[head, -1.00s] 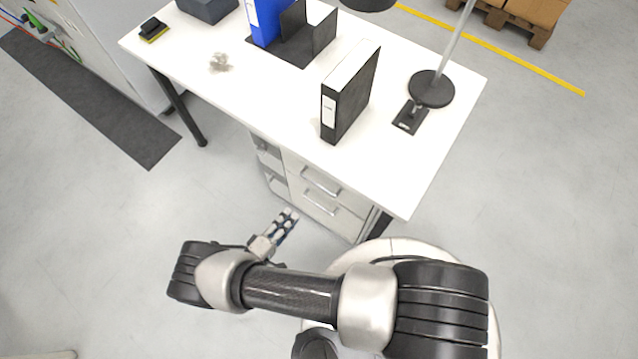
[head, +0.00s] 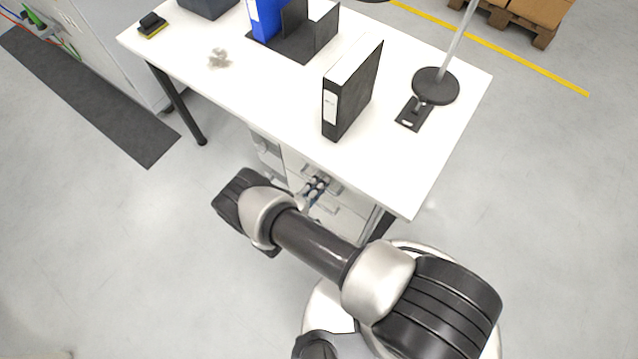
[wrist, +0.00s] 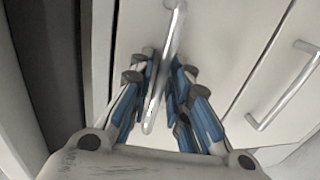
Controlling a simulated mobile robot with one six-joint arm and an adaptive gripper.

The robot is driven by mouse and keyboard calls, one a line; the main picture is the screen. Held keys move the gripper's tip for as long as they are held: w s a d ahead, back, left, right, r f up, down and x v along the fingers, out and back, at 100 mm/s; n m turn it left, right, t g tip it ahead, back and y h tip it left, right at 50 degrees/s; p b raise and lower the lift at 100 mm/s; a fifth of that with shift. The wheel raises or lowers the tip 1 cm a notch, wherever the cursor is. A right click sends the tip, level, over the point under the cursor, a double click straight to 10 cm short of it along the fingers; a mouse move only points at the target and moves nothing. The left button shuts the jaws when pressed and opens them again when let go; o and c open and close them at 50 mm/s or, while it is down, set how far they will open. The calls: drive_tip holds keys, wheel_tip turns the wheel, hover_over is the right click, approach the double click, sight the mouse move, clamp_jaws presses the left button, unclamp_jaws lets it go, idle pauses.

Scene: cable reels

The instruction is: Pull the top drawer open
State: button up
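The top drawer (head: 296,163) is the upper light front of the cabinet under the white table, and it looks shut. Its metal bar handle (wrist: 174,35) runs between the fingers of my gripper (wrist: 163,68) in the wrist view. The blue-padded fingers stand on both sides of the bar, with narrow gaps still showing, so the gripper looks open around it. In the head view my gripper (head: 316,187) is at the upper handle and hides part of it. The lower drawer's handle (wrist: 287,88) is to the right in the wrist view, clear of the fingers.
The white table (head: 270,115) overhangs the cabinet. On it stand a black binder (head: 355,95), a lamp base (head: 436,86), a blue binder (head: 265,18) and a crumpled piece (head: 219,58). The floor left of the cabinet is clear.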

drive_tip(key=shift+c, duration=0.2)
clamp_jaws()
idle(0.5)
